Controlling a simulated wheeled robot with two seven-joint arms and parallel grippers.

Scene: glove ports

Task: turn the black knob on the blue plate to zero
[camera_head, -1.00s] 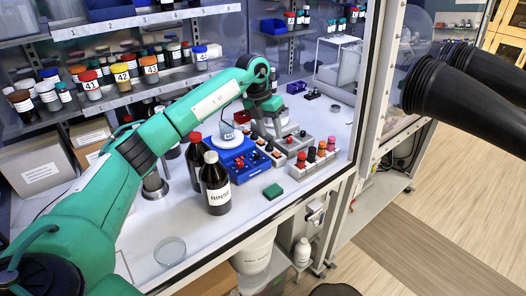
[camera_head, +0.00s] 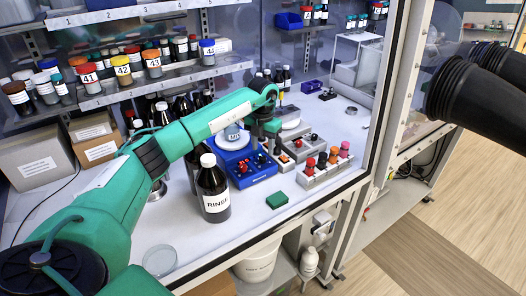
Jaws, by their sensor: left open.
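A blue unit (camera_head: 251,180) stands on the white bench in the middle of the view. Its face carries small red and dark controls, and a pale round dish-like part (camera_head: 233,141) sits at its back. I cannot tell for certain which control is the black knob. My left arm reaches in from the left, and its wrist bends down over the back right of the blue unit. My left gripper (camera_head: 264,146) is open, small and dark against the units behind. I cannot tell whether it touches anything. My right gripper is not in view.
A dark RINSE bottle (camera_head: 213,190) stands just left of the blue unit. A green block (camera_head: 277,201) lies in front. Grey units (camera_head: 325,172) with coloured knobs stand to the right. Shelves of jars (camera_head: 122,72) line the back. Black glove sleeves (camera_head: 482,92) jut in at right.

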